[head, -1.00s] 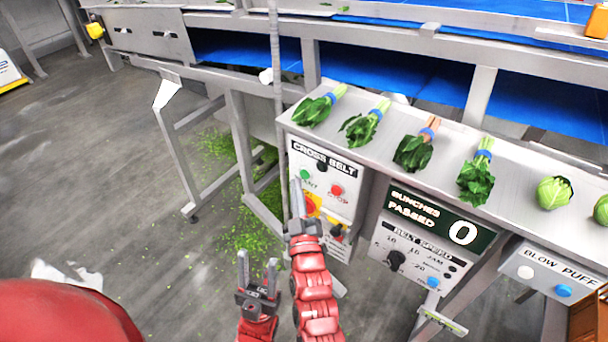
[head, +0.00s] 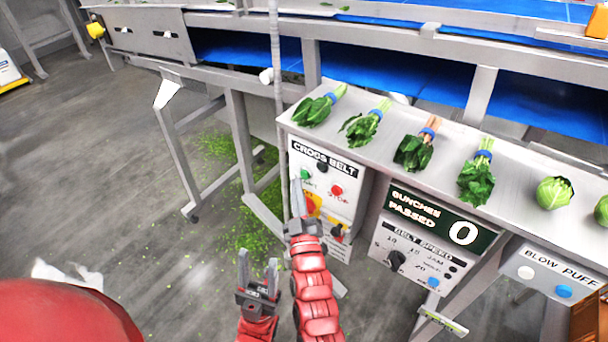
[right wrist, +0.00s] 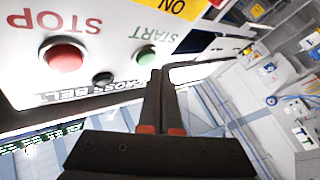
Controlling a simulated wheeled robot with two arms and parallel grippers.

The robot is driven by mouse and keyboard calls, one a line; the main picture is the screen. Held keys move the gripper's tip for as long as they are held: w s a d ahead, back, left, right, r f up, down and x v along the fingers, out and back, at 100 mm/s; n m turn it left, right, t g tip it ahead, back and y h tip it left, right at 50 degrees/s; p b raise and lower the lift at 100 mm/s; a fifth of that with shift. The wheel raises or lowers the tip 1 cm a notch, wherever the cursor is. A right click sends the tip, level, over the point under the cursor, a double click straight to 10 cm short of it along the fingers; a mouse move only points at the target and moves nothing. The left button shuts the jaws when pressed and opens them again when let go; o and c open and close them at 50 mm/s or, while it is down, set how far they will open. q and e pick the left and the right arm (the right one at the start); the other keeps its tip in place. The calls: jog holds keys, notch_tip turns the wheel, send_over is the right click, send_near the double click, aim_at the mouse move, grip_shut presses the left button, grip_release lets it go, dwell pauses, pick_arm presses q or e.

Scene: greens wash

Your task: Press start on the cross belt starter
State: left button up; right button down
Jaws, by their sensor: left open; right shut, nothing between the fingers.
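The cross belt starter (head: 322,213) is a pale panel below the steel shelf, with a green start button (head: 305,174) and a red stop button (head: 337,191). In the right wrist view the green button (right wrist: 147,56) and the red button (right wrist: 63,54) appear upside down. My right gripper (head: 297,184) is shut and empty, its fingertips (right wrist: 161,74) right by the green button; I cannot tell whether they touch it. My left gripper (head: 258,262) is open and empty, lower and to the left of the panel.
A bunch counter and belt speed panel (head: 415,267) stands to the right, then a blow puff box (head: 525,258). Bunched greens (head: 362,127) lie on the shelf (head: 520,180) above. A grey upright pole (head: 279,110) runs just left of the starter.

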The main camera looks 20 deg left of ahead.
jog(key=shift+w, duration=0.1)
dwell(0.5)
jog(key=shift+w+d, duration=0.15)
jog(key=shift+w, duration=0.2)
jog(key=shift+w+d+b, duration=0.15)
jog(key=shift+w+b, duration=0.15)
jog(key=shift+w, duration=0.1)
dwell(0.7)
jog(key=shift+s, duration=0.1)
jog(key=shift+s+a, duration=0.3)
jog(key=shift+s, duration=0.45)
jog(key=shift+p, duration=0.3)
jog(key=shift+s+a+p, duration=0.3)
jog(key=shift+s, duration=0.5)
jog(key=shift+s+a+p, duration=0.3)
jog(key=shift+s+p, duration=0.05)
jog(key=shift+s, duration=0.4)
jog(key=shift+s+a+p, duration=0.3)
jog(key=shift+s, duration=0.5)
